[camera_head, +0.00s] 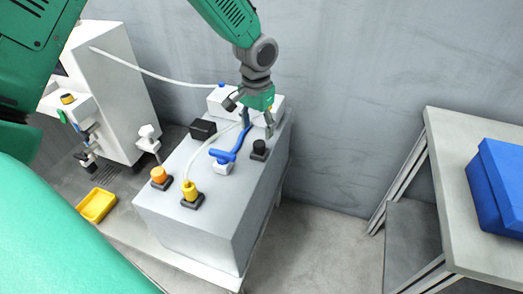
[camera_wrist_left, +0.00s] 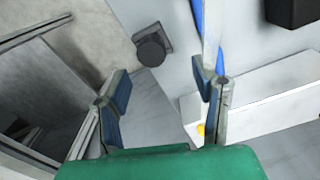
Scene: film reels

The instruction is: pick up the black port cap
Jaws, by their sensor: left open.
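The black port cap (camera_head: 259,147) sits on a dark square base on top of the grey cabinet (camera_head: 215,230), near its right edge. In the left wrist view the cap (camera_wrist_left: 151,48) is round and dark, above and ahead of the fingers. My left gripper (camera_head: 258,122) hangs just behind the cap, beside the white box. Its two blue-grey fingers (camera_wrist_left: 161,86) are apart with nothing between them, and the cap is clear of them. My right gripper is not in view.
Beside the cap is a blue handle (camera_head: 232,150). A black box (camera_head: 203,129), an orange cap (camera_head: 158,174) and a yellow hose plug (camera_head: 189,190) share the cabinet top. A white box (camera_head: 218,103) stands behind. A table (camera_head: 470,235) with a blue box (camera_head: 495,185) is at right.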

